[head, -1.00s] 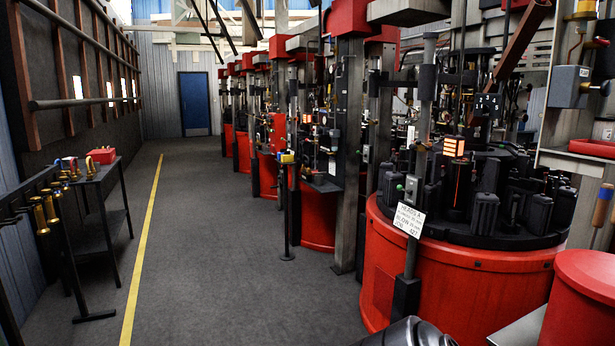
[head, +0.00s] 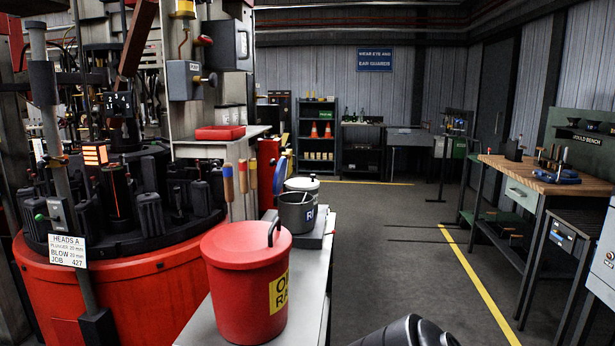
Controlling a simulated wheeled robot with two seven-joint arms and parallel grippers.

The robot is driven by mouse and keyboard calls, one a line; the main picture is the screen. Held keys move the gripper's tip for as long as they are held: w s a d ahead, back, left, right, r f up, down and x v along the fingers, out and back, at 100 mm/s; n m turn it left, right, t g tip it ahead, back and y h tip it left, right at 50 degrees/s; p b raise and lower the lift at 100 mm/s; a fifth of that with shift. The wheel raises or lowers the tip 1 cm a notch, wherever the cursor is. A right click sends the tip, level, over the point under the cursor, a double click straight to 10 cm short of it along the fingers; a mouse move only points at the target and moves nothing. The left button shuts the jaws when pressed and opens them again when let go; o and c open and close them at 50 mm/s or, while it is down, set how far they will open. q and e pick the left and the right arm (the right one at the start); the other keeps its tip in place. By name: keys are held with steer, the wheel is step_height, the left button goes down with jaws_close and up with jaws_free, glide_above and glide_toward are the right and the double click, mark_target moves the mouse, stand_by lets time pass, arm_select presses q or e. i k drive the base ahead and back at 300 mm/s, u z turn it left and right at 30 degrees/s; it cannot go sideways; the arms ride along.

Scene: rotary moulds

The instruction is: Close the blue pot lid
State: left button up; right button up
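A blue lid (head: 279,176) stands up nearly edge-on at the left side of a grey metal pot (head: 298,214). The pot's mouth is open, and part of a blue-lettered label shows on its right side. The lid seems joined to the pot's left rim, but I cannot make out the joint. The red bin in front hides the pot's lower left part. Neither of my grippers is in view; only a dark part of my own body shows at the bottom edge.
A red lidded bin (head: 246,289) stands in front of the pot on a pale bench (head: 313,293). A pale lidded pot (head: 302,186) is behind. The red rotary machine (head: 118,300) is left. Floor to the right is clear, up to a wooden-topped mould bench (head: 545,177).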

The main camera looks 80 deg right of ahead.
mark_target(281, 168)
steer(key=z, duration=0.2)
steer(key=i, duration=1.95)
steer(key=z, duration=3.25)
